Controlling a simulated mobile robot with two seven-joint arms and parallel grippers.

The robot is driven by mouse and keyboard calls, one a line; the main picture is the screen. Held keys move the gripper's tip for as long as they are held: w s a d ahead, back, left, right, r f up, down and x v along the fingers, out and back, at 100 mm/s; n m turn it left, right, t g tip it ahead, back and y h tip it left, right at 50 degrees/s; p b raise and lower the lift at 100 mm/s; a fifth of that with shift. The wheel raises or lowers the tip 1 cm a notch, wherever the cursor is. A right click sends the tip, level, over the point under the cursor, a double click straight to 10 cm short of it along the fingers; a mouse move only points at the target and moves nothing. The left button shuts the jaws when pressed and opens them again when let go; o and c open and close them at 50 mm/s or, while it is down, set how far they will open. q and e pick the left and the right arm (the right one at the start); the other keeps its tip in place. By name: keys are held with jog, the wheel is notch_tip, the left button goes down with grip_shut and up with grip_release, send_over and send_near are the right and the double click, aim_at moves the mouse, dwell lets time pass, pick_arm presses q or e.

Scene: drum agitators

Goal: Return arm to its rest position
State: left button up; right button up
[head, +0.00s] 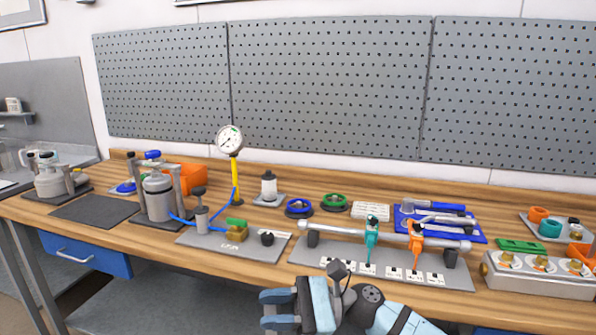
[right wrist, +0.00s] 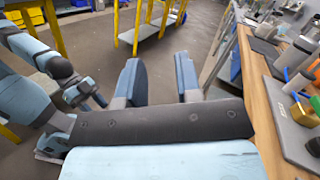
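My right gripper (head: 267,309) is at the bottom middle of the head view, in front of the bench's front edge, with its fingers pointing left. In the right wrist view its two fingers (right wrist: 158,75) stand apart with nothing between them, and the floor shows beyond. My left arm shows at the left of the right wrist view; its gripper end (right wrist: 88,96) is small there, and I cannot tell its opening. The left gripper is not in the head view.
The wooden bench (head: 150,262) runs across the head view. Open floor (right wrist: 120,65) lies beside the bench.

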jog(key=s+d+f+n+t+h, duration=0.2)
jog(key=d+f+n+t+h, duration=0.4)
jog(key=n+t, duration=0.7)
jog(key=s+d+f+n+t+h, duration=0.1)
jog(key=d+f+n+t+h, duration=0.2)
jog(key=d+f+n+t, duration=0.95)
jog(key=s+d+f+m+g+h, duration=0.3)
jog(key=s+f+m+g+h, duration=0.4)
jog(key=s+f+m+g, duration=0.55)
pick_arm(q)
notch_tip(320, 180, up, 16)
jog(key=s+a+p, duration=0.1)
jog(key=p, duration=2.1)
jog(key=shift+s+a+y+p, duration=0.15)
jog(key=shift+a+y+p, duration=0.15)
jog(key=shift+p, duration=0.05)
pick_arm(e)
jog(key=s+d+r+t, duration=0.1)
jog(key=r, duration=0.7)
jog(key=s+d+r+n, duration=0.1)
jog(key=s+r, duration=0.1)
jog(key=r, duration=0.7)
jog(key=shift+s+r+t, duration=0.2)
jog(key=shift+s+t, duration=0.1)
jog(key=shift+t, duration=0.1)
